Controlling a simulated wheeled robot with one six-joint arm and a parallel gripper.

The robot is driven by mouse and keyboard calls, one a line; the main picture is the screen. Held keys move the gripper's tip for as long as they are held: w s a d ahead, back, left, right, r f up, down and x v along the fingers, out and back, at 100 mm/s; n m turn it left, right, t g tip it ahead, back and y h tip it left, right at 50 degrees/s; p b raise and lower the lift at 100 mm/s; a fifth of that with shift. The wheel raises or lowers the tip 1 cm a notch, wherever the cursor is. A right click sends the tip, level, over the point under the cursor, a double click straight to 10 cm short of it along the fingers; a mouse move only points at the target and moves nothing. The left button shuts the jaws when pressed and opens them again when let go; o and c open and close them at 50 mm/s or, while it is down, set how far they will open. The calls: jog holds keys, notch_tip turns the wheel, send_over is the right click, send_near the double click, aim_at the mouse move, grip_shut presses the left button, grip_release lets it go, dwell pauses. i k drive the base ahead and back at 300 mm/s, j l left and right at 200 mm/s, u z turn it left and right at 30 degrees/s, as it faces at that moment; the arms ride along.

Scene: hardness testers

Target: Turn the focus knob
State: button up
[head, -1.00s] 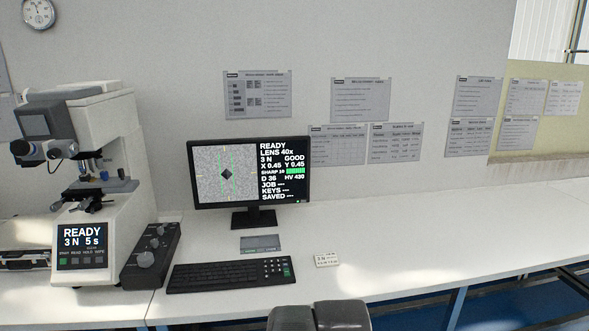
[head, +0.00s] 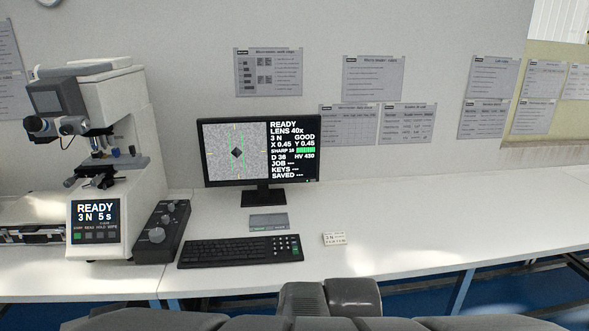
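A dark control box (head: 162,229) with several knobs stands on the bench, just right of the hardness tester (head: 113,150). Its nearest large knob is grey (head: 157,235); smaller ones sit behind it. I cannot read which knob is marked for focus. The tester's screen (head: 96,215) shows READY, 3 N, 5 s. The monitor (head: 262,152) shows a dark diamond mark on a grainy grey field, with READY, LENS 40x, GOOD, a SHARP line with a green bar, and HV 430. My gripper cannot be made out; only dark rounded parts of my arm show at the bottom edge.
A black keyboard (head: 241,251) lies before the monitor, with a small grey plate (head: 268,222) behind it. A small white card (head: 334,239) lies to the right. The white bench (head: 430,235) is clear further right. An open case (head: 30,233) is at far left.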

aim_at(156, 236)
jog(key=u, duration=1.2)
jog(key=i+j+u, duration=0.1)
jog(key=i, duration=0.55)
jog(key=i+j+u, duration=0.15)
jog(key=i, duration=0.45)
